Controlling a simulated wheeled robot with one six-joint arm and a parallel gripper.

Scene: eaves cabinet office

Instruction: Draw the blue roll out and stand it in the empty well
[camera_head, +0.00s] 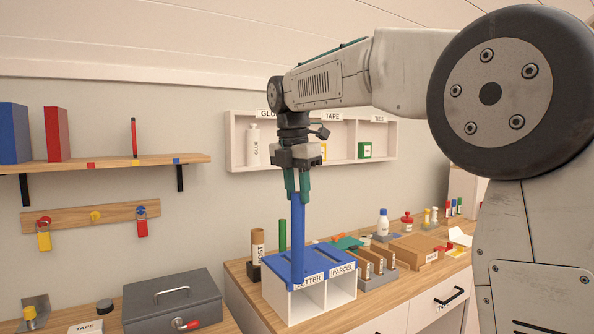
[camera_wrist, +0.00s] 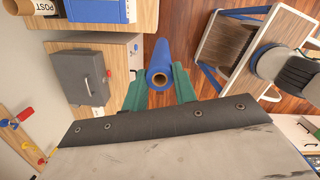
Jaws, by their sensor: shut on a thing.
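The blue roll (camera_head: 298,235) hangs upright from my gripper (camera_head: 298,190), which is shut on its upper end. In the wrist view the roll (camera_wrist: 160,52) shows nearly end-on between the green fingers of my gripper (camera_wrist: 160,88). A brown POST roll (camera_head: 257,243) and a green roll (camera_head: 282,234) stand upright behind the box. A dark holder (camera_head: 253,271) shows at the POST roll's foot. I cannot make out an empty well.
A grey cash box (camera_head: 172,300) stands at the left on a separate surface. Small stamps in a grey tray (camera_head: 378,278), a brown carton (camera_head: 415,246) and bottles (camera_head: 383,223) crowd the desk to the right. A wall cubby (camera_head: 237,146) hangs behind my gripper.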

